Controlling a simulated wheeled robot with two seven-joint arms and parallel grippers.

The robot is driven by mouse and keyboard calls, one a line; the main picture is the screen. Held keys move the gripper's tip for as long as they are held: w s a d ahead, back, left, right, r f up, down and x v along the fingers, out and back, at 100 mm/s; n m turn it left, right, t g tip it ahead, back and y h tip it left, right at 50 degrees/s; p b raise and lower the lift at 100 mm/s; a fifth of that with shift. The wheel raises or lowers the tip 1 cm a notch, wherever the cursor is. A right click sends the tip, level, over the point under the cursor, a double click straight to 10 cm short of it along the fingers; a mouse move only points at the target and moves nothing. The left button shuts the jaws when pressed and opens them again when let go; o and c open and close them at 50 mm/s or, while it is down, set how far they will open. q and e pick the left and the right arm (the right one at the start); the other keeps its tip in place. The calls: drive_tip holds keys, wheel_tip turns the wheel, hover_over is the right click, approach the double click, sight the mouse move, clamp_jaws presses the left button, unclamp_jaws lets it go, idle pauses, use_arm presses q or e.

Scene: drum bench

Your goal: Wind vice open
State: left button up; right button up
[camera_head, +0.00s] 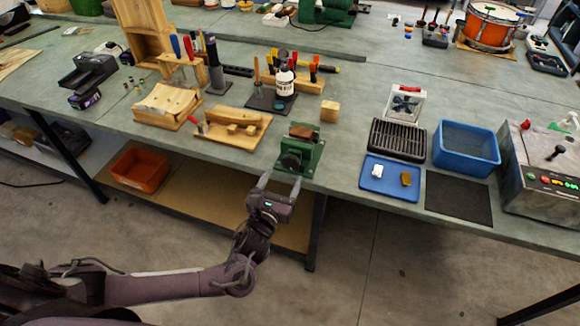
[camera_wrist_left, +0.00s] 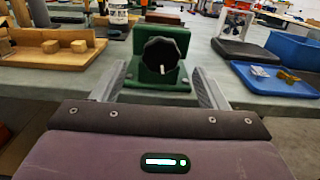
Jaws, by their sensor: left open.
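The green vice (camera_head: 300,152) stands at the front edge of the bench, with a reddish-brown piece (camera_head: 301,132) at its top. Its black knob (camera_head: 290,162) faces me; in the left wrist view the round, lobed knob (camera_wrist_left: 160,55) carries a small pale mark. My left gripper (camera_head: 279,184) is open and empty in front of the bench edge, pointing at the knob. In the left wrist view its two fingers (camera_wrist_left: 158,85) stand on either side of the knob's line, apart from it as far as I can tell. My right gripper is not in view.
A wooden board with blocks (camera_head: 231,128) lies left of the vice, and a small wooden block (camera_head: 330,111) behind it. To the right are a blue tray (camera_head: 390,188), a black grate (camera_head: 398,140) and a blue bin (camera_head: 466,147). An orange bin (camera_head: 139,170) sits on the shelf below.

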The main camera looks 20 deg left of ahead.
sight(290, 165)
use_arm(q)
drive_tip(key=w, duration=0.4)
drive_tip(key=shift+d, duration=0.15)
drive_tip(key=shift+w, duration=0.45)
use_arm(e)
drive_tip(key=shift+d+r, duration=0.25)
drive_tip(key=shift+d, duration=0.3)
use_arm(q)
drive_tip(key=shift+c, duration=0.2)
drive_tip(key=c, duration=0.9)
drive_tip(key=shift+c, duration=0.2)
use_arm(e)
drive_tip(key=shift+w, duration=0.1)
use_arm(q)
drive_tip(key=shift+n, duration=0.3)
